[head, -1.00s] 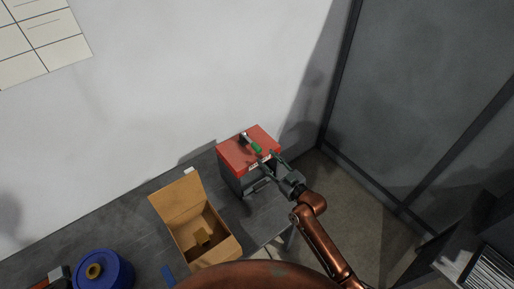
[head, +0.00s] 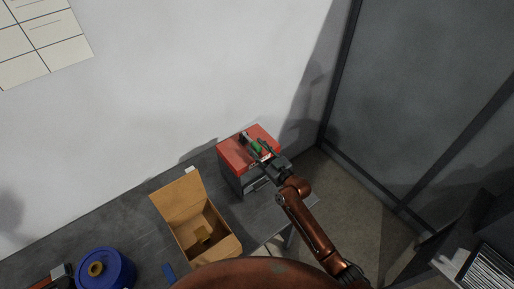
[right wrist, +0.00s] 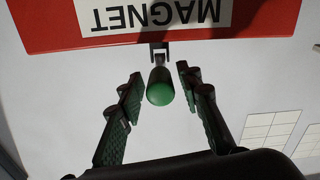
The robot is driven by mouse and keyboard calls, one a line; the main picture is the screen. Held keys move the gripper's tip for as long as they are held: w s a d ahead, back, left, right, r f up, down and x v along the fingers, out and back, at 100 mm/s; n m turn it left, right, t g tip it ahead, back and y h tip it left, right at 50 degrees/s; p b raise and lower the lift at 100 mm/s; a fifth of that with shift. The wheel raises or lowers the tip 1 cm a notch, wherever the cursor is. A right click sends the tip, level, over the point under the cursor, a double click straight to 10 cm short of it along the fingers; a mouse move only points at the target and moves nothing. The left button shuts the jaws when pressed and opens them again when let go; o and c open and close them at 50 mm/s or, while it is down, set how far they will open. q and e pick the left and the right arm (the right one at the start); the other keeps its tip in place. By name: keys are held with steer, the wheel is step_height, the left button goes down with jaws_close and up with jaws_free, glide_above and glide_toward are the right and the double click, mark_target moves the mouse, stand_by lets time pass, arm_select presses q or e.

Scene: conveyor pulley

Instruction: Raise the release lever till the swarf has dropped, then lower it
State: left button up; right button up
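The release lever is a short dark handle with a green end (head: 257,146) on a red-topped grey machine (head: 232,149) against the wall. In the right wrist view the lever's round green knob (right wrist: 160,94) points toward the camera, below a red panel with a white label (right wrist: 155,14) reading MAGNET, upside down. My right gripper (head: 263,153) is at the machine's front; in the right wrist view its green-padded fingers (right wrist: 160,84) are open on either side of the knob, with gaps showing. I cannot make out any swarf. My left gripper is not in view.
An open cardboard box (head: 226,245) with a small brown block inside stands left of the machine. A blue spool (head: 108,270) is further left on the dark bench (head: 120,232). The bench ends just right of the machine.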

jaws_close()
stand_by(0.3)
